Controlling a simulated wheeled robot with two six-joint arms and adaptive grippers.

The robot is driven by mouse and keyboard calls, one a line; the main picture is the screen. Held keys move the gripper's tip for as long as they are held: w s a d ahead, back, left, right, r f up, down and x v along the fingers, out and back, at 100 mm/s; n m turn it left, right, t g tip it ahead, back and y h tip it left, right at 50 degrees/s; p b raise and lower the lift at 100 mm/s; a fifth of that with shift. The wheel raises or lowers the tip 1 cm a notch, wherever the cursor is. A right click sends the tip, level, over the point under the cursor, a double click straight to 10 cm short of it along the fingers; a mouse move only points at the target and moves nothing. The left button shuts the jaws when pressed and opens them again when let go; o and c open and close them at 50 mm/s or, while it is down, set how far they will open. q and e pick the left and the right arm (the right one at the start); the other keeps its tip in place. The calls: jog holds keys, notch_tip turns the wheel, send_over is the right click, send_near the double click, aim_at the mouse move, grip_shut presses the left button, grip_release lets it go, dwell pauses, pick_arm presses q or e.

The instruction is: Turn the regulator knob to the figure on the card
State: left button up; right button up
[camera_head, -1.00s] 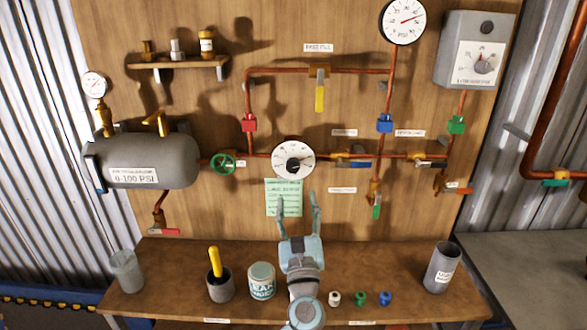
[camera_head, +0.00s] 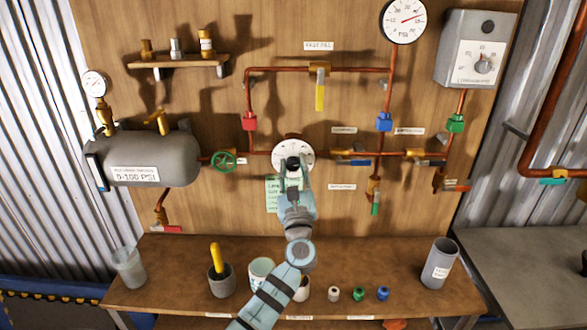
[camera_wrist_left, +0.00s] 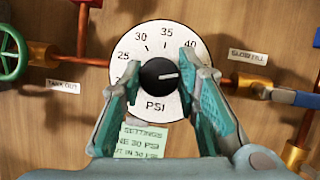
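The regulator is a round white dial (camera_head: 280,149) with a black knob (camera_wrist_left: 159,76) in its middle. The wrist view shows figures 25, 30, 35 and 40 around it; lower right is covered by a finger. The knob's pale mark points right, past the 40. The green settings card (camera_wrist_left: 140,141) below is partly hidden by my gripper; one line seems to read 30 PSI, another 50 PSI. My left gripper (camera_wrist_left: 161,74) is open, one finger on each side of the knob, with small apparent gaps; contact cannot be told. My right gripper is not in view.
A green handwheel (camera_head: 223,161) is left of the dial and a blue-handled valve (camera_head: 358,162) right of it, on copper pipes. Below, the bench (camera_head: 420,300) carries a cup with a yellow handle (camera_head: 215,257), tins and small fittings. A gauge (camera_head: 404,21) hangs above.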

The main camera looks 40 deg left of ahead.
pick_arm(q)
jog(key=shift+c, duration=0.9)
